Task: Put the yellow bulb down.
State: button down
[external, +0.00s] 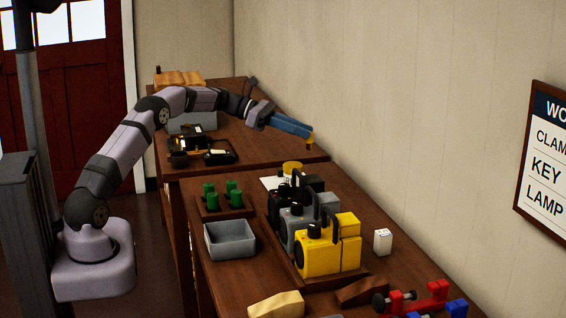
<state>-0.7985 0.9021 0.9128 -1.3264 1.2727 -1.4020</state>
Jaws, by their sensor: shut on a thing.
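My gripper (307,135) has long blue fingers and reaches out to the right above the bench, near the wall. It is shut on the yellow bulb (309,144), a small yellow piece showing at the fingertips. The bulb is held in the air, and most of it is hidden or too small to make out. Below it and a little left, a round yellow thing (292,168) stands by a white sheet (270,184) on the bench.
Yellow (328,258), grey (300,232) and black boxy lanterns stand in a row on a wooden tray. Left are a grey bin (230,239) and several green cylinders (221,192) on a tray. A white block (382,242) stands right. Red and blue parts (425,300) lie in front.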

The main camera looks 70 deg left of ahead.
jog(key=s+a+r+n+t+y, duration=0.1)
jog(key=s+a+r+n+y, duration=0.2)
jog(key=s+a, duration=0.7)
jog(key=s+a+r+n+t+y, duration=0.1)
jog(key=s+a+r+n+y, duration=0.2)
jog(key=s+a, duration=0.7)
jog(key=s+d+f+y, duration=0.1)
jog(key=s+d+f, duration=0.5)
jog(key=f, duration=0.4)
jog(key=shift+s+n+y, duration=0.3)
jog(key=shift+s+y, duration=0.1)
jog(key=shift+s, duration=0.35)
jog(key=shift+f, duration=0.15)
jog(key=shift+f, duration=4.95)
